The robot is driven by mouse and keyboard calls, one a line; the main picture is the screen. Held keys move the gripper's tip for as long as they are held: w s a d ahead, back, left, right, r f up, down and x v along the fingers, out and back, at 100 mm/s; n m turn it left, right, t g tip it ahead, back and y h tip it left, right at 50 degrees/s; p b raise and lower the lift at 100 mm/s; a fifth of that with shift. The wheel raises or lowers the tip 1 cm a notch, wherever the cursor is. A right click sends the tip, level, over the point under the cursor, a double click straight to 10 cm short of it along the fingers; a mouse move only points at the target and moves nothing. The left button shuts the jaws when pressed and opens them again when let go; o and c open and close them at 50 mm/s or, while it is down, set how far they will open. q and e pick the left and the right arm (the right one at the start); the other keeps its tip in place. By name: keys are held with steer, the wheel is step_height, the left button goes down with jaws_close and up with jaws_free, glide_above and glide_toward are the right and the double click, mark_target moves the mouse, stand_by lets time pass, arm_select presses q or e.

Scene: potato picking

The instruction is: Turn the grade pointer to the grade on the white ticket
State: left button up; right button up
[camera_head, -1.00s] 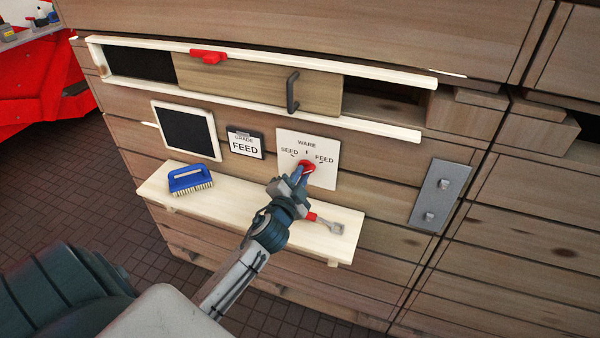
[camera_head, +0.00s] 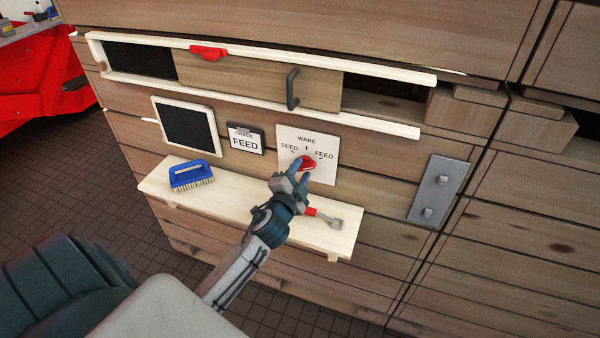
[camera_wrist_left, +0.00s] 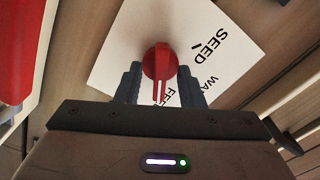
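The white ticket (camera_head: 245,143) in a dark holder on the wooden wall reads FEED. To its right is a white dial plate (camera_head: 325,173) marked SEED, WARE and FEED, with a red grade pointer (camera_head: 308,163) at its centre. In the left wrist view the red pointer (camera_wrist_left: 160,62) has its narrow end toward the partly hidden FEED mark. My left gripper (camera_head: 297,172) is at the pointer. In the left wrist view its fingers (camera_wrist_left: 160,88) stand open on either side of the pointer, with gaps visible. My right gripper is in neither view.
A pale shelf (camera_head: 240,207) below holds a blue brush (camera_head: 190,176) and a red-handled scraper (camera_head: 324,218). A sliding panel (camera_head: 250,80) with a dark handle is above. A grey metal plate (camera_head: 439,190) is at the right.

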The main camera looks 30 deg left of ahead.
arm_select(q)
steer(key=b+v, duration=0.3)
steer(key=v, duration=0.7)
steer(key=shift+s+d, duration=0.2)
steer(key=shift+s, duration=0.15)
